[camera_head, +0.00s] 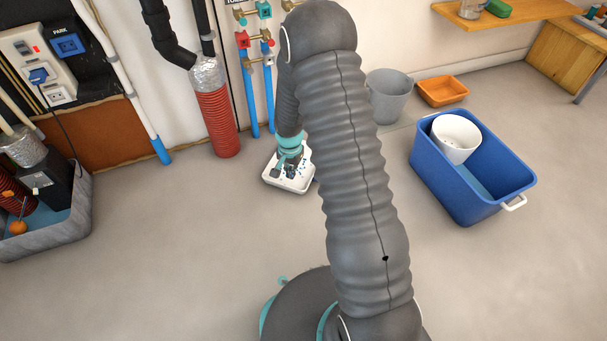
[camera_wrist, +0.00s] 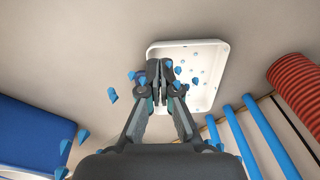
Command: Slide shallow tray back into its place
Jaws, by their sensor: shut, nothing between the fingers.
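The shallow tray (camera_head: 287,187) is white, with rounded corners, and lies on the floor below the blue pipes in the head view. It also shows in the wrist view (camera_wrist: 207,92), with small blue bits (camera_wrist: 196,69) in it. My gripper (camera_wrist: 153,68) is shut and empty, pointing down over one side of the tray. In the head view my gripper (camera_head: 291,169) overlaps the tray and hides part of it. I cannot tell whether the fingertips touch it.
A red ribbed hose (camera_head: 217,122) and blue pipes (camera_head: 268,95) stand behind the tray. A grey bucket (camera_head: 388,98), an orange tub (camera_head: 443,91) and a blue bin (camera_head: 452,190) holding a white bucket (camera_head: 455,139) stand to the right. Floor left of the tray is clear.

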